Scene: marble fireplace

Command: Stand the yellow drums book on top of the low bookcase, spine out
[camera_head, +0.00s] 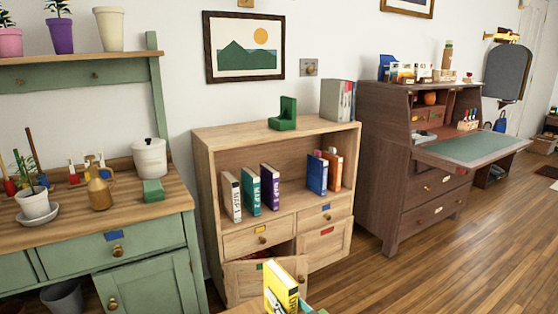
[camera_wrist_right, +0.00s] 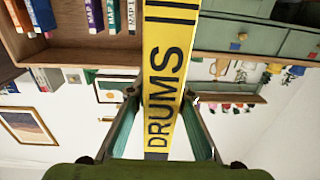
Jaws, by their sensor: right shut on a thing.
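The yellow drums book (camera_head: 281,286) stands roughly upright at the bottom of the head view, in front of the low bookcase. In the right wrist view the drums book (camera_wrist_right: 166,62) shows its yellow spine with black "DRUMS" lettering, between the fingers of my right gripper (camera_wrist_right: 166,122), which is shut on it. The low bookcase (camera_head: 230,134) is light wood. On its top are a green bookend (camera_head: 284,116) and, at the right end, a grey-and-white block of books or binders (camera_head: 338,101). The book is apart from the bookcase. My left gripper is not in view.
Inside the bookcase, several books stand on the shelf, including a blue one (camera_head: 317,174). A lower-left cabinet door (camera_head: 279,279) stands ajar. A green potting bench (camera_head: 150,238) is at left, a dark desk (camera_head: 378,180) at right. The left part of the bookcase top is bare.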

